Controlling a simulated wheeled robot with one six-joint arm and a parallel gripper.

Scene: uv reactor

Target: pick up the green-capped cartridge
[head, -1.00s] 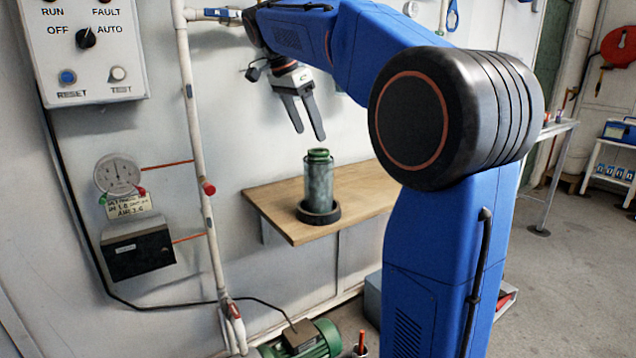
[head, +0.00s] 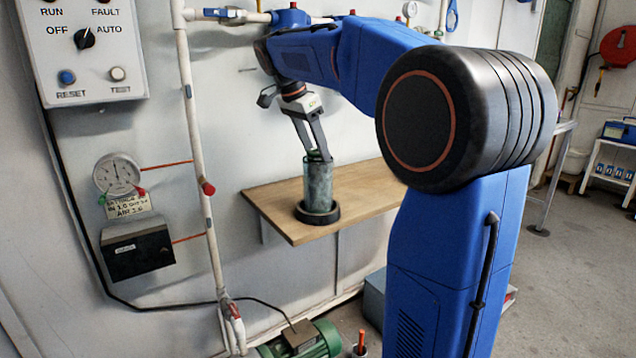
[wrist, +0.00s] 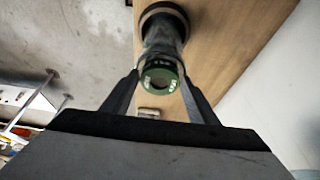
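The green-capped cartridge is a grey-green cylinder (head: 319,187) standing upright in a dark round holder (head: 317,212) on a wooden shelf. In the wrist view its green cap (wrist: 160,74) sits between the fingertips, with the body (wrist: 163,38) beyond it. My gripper (head: 318,157) reaches down from above, with its fingers at the top of the cartridge. In the wrist view my gripper (wrist: 160,78) has one finger on each side of the cap. I see no clear gap there, but cannot tell whether the fingers press on it. The fingers mostly hide the cap in the head view.
The wooden shelf (head: 274,209) is otherwise bare where visible. A white vertical pipe (head: 196,140) runs up the wall left of it, near a gauge (head: 117,174) and a control box (head: 88,50). A green motor (head: 305,342) is below.

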